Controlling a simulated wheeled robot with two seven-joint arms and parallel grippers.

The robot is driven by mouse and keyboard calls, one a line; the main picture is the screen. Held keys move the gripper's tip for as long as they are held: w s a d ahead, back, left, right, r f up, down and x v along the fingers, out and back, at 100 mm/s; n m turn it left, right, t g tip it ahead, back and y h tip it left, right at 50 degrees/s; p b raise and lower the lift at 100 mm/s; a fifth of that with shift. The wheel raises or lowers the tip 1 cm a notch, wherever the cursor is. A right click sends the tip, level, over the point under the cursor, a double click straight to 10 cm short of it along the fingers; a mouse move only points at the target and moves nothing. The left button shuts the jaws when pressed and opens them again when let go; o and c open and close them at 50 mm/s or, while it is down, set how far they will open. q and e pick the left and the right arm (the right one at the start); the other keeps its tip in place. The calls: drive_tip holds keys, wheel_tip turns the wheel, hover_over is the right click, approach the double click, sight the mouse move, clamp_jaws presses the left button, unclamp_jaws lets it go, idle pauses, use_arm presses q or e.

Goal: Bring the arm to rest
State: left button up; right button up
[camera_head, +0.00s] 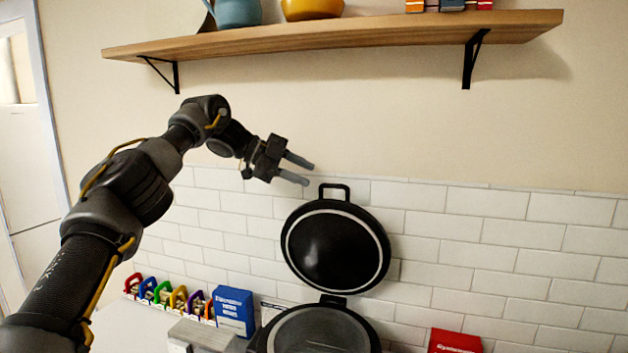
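My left arm reaches in from the lower left. Its gripper (305,173) is open, with two grey fingers apart and nothing between them. It is raised in front of the wall, below the wooden shelf and just above and left of the handle of a black round pan or lid (335,250). The gripper appears apart from that handle, though the depth between them is hard to tell. My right gripper is not in view.
A wooden shelf (330,38) on black brackets spans the top, bearing a blue pot (237,12) and a yellow bowl (311,9). Below are a second round pan (320,332), a blue box (234,310), a red box (453,341) and several colored items. The right wall is clear.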

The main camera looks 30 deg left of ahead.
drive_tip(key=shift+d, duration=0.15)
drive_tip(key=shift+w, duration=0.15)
